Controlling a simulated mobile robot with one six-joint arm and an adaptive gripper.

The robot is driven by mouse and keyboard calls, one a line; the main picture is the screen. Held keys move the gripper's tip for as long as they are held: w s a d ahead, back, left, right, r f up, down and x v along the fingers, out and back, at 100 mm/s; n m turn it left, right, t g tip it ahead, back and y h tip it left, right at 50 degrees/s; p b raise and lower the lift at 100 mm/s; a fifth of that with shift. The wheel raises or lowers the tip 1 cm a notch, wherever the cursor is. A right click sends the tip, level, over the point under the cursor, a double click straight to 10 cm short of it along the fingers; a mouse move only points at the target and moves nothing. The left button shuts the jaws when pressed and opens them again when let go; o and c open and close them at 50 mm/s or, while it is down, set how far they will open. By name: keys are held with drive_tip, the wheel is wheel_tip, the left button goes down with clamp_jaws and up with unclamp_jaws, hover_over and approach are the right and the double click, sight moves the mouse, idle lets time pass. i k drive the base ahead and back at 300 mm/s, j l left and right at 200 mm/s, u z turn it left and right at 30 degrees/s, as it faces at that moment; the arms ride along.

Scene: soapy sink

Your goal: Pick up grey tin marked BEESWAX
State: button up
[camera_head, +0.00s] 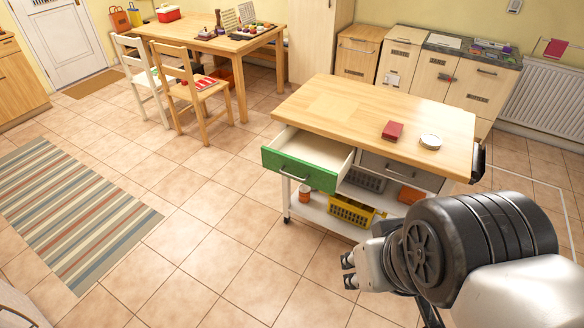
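No label reading BEESWAX can be made out at this size. A small round pale grey-white item (430,142), possibly a tin, lies on the wooden top of the kitchen trolley (350,108), near its right end. My gripper (347,271) is low in front of the trolley, pointing left, well apart from the round item. Its two dark fingertips stand apart with nothing visible between them.
A dark red block (392,131) lies left of the round item. The trolley's green-fronted drawer (305,164) is pulled out; its visible inside looks bare. A yellow basket (352,211) sits on the lower shelf. Chairs and a cluttered table (215,43) stand behind left. Floor at left is mostly clear.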

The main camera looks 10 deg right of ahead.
sight(429, 141)
drive_tip(key=i+l+z, duration=0.2)
drive_tip(key=i+l, duration=0.35)
drive_tip(key=i+l+z, duration=0.2)
drive_tip(key=i+l, duration=0.35)
drive_tip(key=i+l+z, duration=0.2)
drive_tip(key=i+l, duration=0.15)
drive_tip(key=i, duration=0.35)
